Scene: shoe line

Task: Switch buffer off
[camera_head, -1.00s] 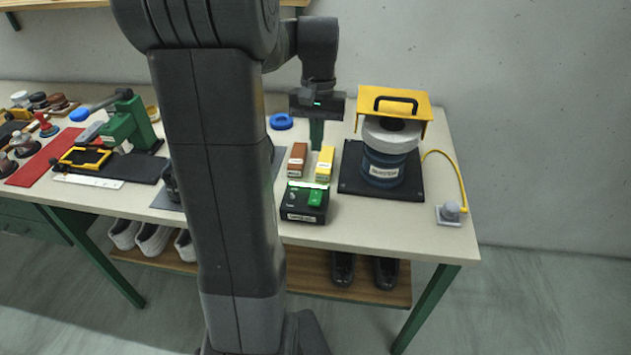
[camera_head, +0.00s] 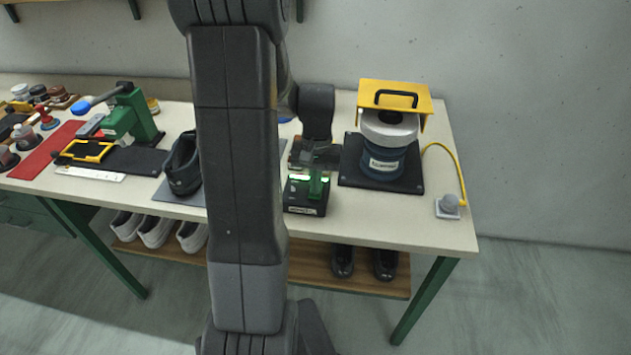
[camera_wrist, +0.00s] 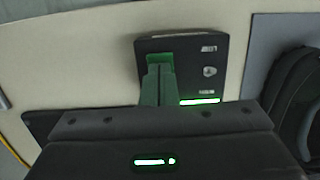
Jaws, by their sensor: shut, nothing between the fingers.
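The buffer (camera_head: 385,165) is a blue drum with a pale grey wheel under a yellow hood (camera_head: 395,93), standing on a black base plate. In front and to its left sits a black switch box (camera_head: 306,208) with a green rocker; the wrist view shows the box (camera_wrist: 215,85), the rocker (camera_wrist: 160,58) and a lit green bar (camera_wrist: 200,101). My gripper (camera_head: 317,188) is shut and empty, its green fingertips (camera_wrist: 157,72) pointing down at the rocker. They partly cover it, and I cannot tell whether they touch it.
A dark shoe (camera_head: 183,166) on a grey mat and a green press (camera_head: 133,120) stand to the left. Small blocks behind the box are mostly hidden by my arm.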

